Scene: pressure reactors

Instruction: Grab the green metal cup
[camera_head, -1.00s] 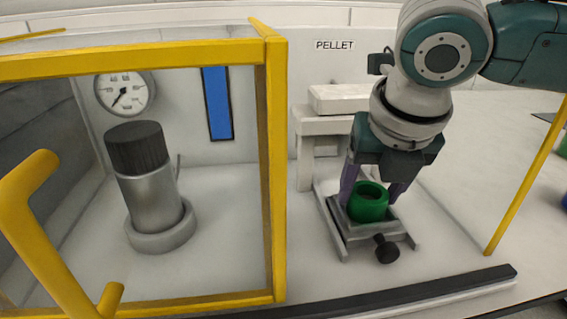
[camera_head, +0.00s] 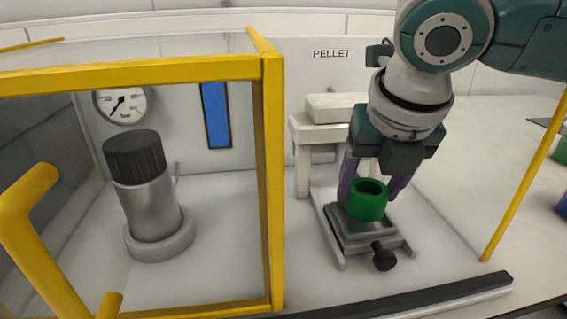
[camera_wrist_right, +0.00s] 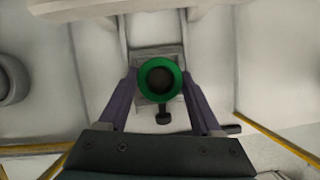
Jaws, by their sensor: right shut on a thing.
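The green metal cup (camera_head: 367,200) is upright, with its open rim facing up, over the small grey stand with a black knob (camera_head: 378,240). My right gripper (camera_head: 371,195) comes from above, with its purple fingers on both sides of the cup, and is shut on it. In the right wrist view the cup (camera_wrist_right: 160,79) sits between the fingertips of the gripper (camera_wrist_right: 159,84), and its dark inside shows. The cup looks a little above the stand's plate. My left gripper is not in view.
A yellow-framed clear enclosure (camera_head: 275,190) stands at the left, with a silver vessel with a black cap (camera_head: 149,205) inside. A white press-like block (camera_head: 318,128) stands behind the stand. A dark rail (camera_head: 420,300) runs along the front. A yellow post (camera_head: 520,190) is at the right.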

